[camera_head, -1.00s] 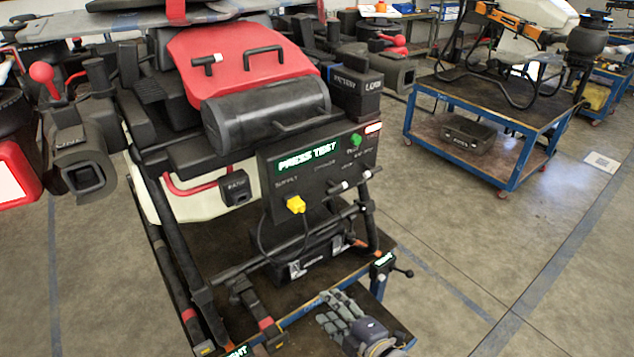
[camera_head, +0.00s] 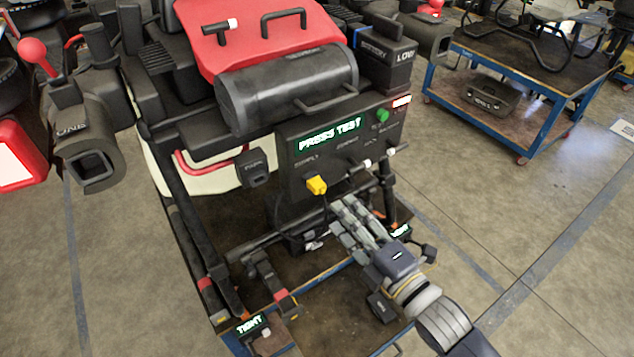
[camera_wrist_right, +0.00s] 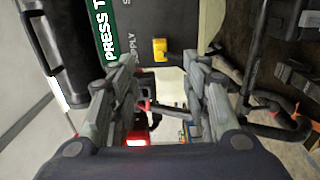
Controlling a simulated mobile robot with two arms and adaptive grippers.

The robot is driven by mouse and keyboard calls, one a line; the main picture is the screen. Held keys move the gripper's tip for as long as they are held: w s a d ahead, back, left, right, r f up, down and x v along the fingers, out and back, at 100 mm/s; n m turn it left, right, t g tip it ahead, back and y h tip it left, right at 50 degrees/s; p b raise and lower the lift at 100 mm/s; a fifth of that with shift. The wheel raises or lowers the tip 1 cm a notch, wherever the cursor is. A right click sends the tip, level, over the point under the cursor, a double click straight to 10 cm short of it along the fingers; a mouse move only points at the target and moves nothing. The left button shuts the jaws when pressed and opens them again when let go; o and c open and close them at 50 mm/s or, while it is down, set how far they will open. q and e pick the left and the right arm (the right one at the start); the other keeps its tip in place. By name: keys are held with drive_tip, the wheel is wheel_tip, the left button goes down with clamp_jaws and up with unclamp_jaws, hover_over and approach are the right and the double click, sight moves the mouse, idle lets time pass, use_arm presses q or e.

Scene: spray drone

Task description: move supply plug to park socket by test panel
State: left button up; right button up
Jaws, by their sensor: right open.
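The yellow supply plug (camera_head: 316,185) sits in the supply socket on the dark test panel (camera_head: 345,140), below the lit words PRESS TEST. A black cable hangs from it. The black park socket (camera_head: 253,168) is left of the panel, by a red tube. My right gripper (camera_head: 346,222) is open and empty, just below and right of the plug, apart from it. In the right wrist view the plug (camera_wrist_right: 160,49) shows beyond and between the spread fingers (camera_wrist_right: 160,85), toward the top of the picture. My left gripper is not in view.
A green button (camera_head: 382,115) and switches are on the panel's right side. Clamps with lit TIGHT labels (camera_head: 250,326) hold the frame legs on the cart. A blue cart (camera_head: 470,110) stands at the back right. Floor to the right is clear.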

sight(321, 190)
drive_tip(key=b+x, duration=0.1)
drive_tip(key=x, duration=0.7)
drive_tip(key=shift+w+a, duration=0.25)
drive_tip(key=shift+w, duration=0.1)
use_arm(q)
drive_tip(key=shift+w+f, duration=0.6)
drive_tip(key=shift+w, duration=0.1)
use_arm(e)
drive_tip(key=shift+w+f, duration=0.1)
drive_tip(key=shift+w, duration=0.05)
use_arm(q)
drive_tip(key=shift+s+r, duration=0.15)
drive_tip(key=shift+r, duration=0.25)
use_arm(e)
clamp_jaws()
